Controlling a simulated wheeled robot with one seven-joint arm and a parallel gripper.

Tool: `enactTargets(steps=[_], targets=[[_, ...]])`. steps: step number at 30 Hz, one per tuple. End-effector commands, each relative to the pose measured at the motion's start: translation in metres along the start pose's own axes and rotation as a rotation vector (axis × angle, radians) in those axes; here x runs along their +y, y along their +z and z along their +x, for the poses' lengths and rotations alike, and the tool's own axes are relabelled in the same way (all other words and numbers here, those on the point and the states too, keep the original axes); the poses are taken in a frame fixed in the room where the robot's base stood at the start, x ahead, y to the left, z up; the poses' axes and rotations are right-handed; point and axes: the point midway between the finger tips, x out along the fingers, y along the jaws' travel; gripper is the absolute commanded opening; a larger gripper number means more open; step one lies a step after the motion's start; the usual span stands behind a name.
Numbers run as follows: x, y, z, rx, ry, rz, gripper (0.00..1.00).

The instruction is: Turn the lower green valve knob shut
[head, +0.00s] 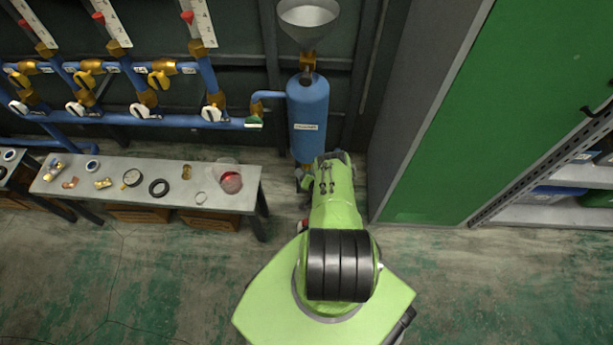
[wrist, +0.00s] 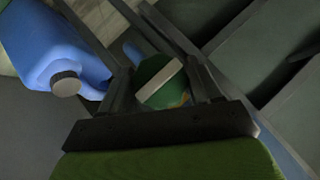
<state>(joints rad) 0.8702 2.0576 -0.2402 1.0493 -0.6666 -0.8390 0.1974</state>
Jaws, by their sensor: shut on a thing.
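In the wrist view my gripper (wrist: 164,76) is shut on a green valve knob (wrist: 158,82), with one dark finger on each side of it. The knob has a pale bar across its face, which lies tilted in the picture. In the head view my arm covers the space under the blue tank (head: 307,118), so the held knob and my gripper are hidden there. Another green knob (head: 254,122) shows at the right end of the blue pipe, left of the tank.
A blue jug (wrist: 60,52) with a grey cap is left of my gripper in the wrist view. A bench (head: 150,178) with small fittings stands left of my arm. A green cabinet (head: 530,110) is on the right. A metal funnel (head: 308,14) tops the tank.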

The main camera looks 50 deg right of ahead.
Motion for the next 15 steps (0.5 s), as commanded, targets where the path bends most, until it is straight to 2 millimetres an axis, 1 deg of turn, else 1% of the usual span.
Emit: enactTargets(steps=[11,12,14,15], targets=[[0.0,0.0009,0.0001,-0.001,-0.003,0.006,0.32],[0.0,0.0009,0.0001,-0.001,-0.003,0.006,0.66],[0.0,0.0009,0.0001,-0.001,-0.003,0.006,0.75],[0.0,0.0008,0.0001,-0.001,-0.003,0.006,0.81]])
